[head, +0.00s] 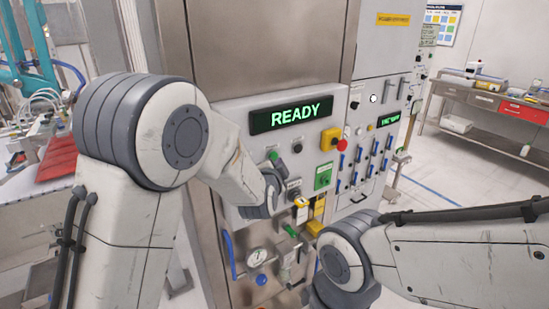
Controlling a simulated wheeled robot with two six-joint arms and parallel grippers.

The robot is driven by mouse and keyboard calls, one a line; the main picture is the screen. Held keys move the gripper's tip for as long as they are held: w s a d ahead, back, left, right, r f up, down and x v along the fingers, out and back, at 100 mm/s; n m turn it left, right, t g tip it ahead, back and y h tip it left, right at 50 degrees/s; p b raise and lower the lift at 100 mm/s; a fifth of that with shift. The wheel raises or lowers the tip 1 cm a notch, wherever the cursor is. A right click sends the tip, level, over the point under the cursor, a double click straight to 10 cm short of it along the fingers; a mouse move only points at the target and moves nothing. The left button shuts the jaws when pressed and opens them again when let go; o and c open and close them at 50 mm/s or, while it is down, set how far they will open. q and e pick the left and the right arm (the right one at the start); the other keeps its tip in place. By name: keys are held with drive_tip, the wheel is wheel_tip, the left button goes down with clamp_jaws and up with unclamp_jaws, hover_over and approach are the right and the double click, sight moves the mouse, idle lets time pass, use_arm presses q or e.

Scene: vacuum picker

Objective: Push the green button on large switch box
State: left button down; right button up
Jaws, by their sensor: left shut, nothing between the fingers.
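The large switch box is the light grey panel (238,108) on a steel cabinet, with a lit green "READY" display (291,114). A small round green button (272,156) sits below the display, left of a black knob (297,148). My left arm reaches in from the left across the panel's lower left. My left gripper (273,188) is shut and empty, just below the green button. It points away from me, so its fingertips are mostly hidden, and I cannot tell whether it touches the panel. My right gripper is out of view; only its arm shows at the lower right.
A red emergency button on a yellow box (331,138) and a green plate (323,176) sit to the right on the panel. A gauge (258,257) and blue hose are below. A second switch panel (370,150) stands right. A workbench (490,98) is at the far right.

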use_arm(q)
drive_tip(key=shift+w+a, duration=0.1)
idle(0.3)
drive_tip(key=shift+w+a, duration=0.2)
drive_tip(key=shift+w, duration=0.05)
drive_tip(key=shift+w+a, duration=0.15)
drive_tip(key=shift+w, duration=0.1)
idle(0.7)
idle(0.3)
drive_tip(key=shift+s+d+b, duration=0.3)
drive_tip(key=shift+s+d, duration=0.15)
drive_tip(key=shift+s, duration=0.2)
drive_tip(key=s+d, duration=0.1)
drive_tip(key=s, duration=0.1)
drive_tip(key=s+d, duration=0.2)
